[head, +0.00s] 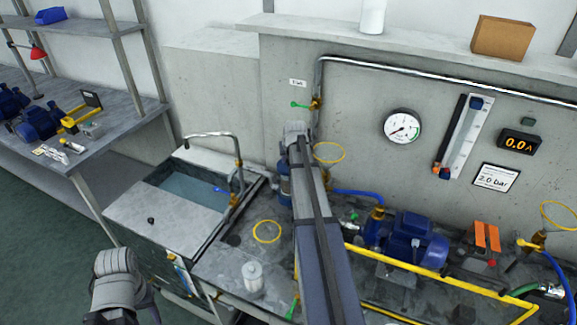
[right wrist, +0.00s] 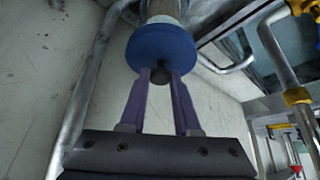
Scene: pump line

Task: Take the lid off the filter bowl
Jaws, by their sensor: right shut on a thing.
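The lid is a blue disc (right wrist: 158,48) with a dark knob, seen in the right wrist view. My right gripper (right wrist: 162,76) is shut on the knob, with one finger on each side. A pale metallic cylinder (right wrist: 167,10), which looks like the filter bowl, shows directly behind the lid. I cannot tell whether the lid touches it. In the head view the blue-grey filter bowl (head: 285,187) shows beside the sink, partly hidden by my right arm. The right fingertips and lid are hidden there. Part of my left arm shows at the lower left, without its fingers.
A sink (head: 188,190) with a bent tap stands left of the bowl. A yellow ring (head: 267,232) and a white canister (head: 252,280) are on the bench. A blue pump (head: 412,240) and yellow rail (head: 420,270) are at right. A pipe runs close by in the wrist view (right wrist: 85,100).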

